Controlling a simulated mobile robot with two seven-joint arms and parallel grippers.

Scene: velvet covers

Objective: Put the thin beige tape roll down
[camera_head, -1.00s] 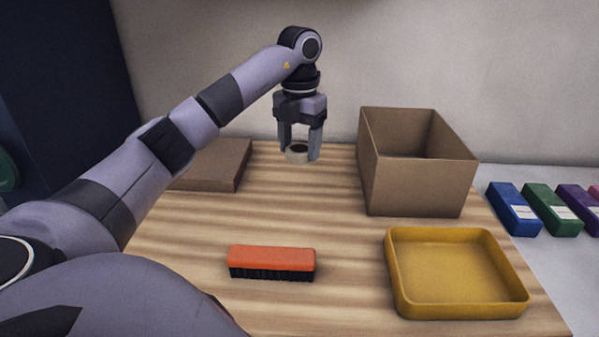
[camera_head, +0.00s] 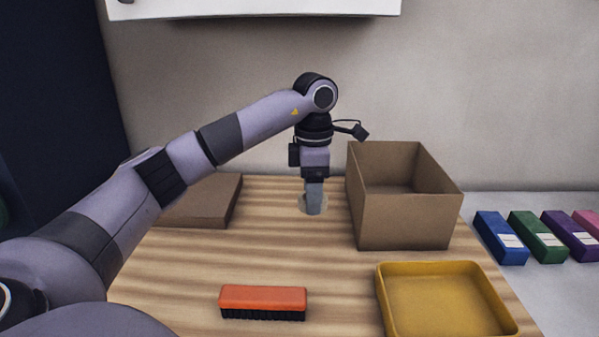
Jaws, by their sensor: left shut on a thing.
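The thin beige tape roll (camera_head: 304,207) is at the back of the wooden table, low at the tips of my left gripper (camera_head: 314,208). My left gripper points straight down and is shut on the roll. The fingers hide much of the roll, and I cannot tell whether it touches the table. My right gripper is not in view.
An open cardboard box (camera_head: 405,215) stands just right of the gripper. A flat brown box (camera_head: 203,201) lies to the left. An orange brush (camera_head: 263,302) and a yellow tray (camera_head: 388,312) are nearer. The table between the brush and gripper is clear.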

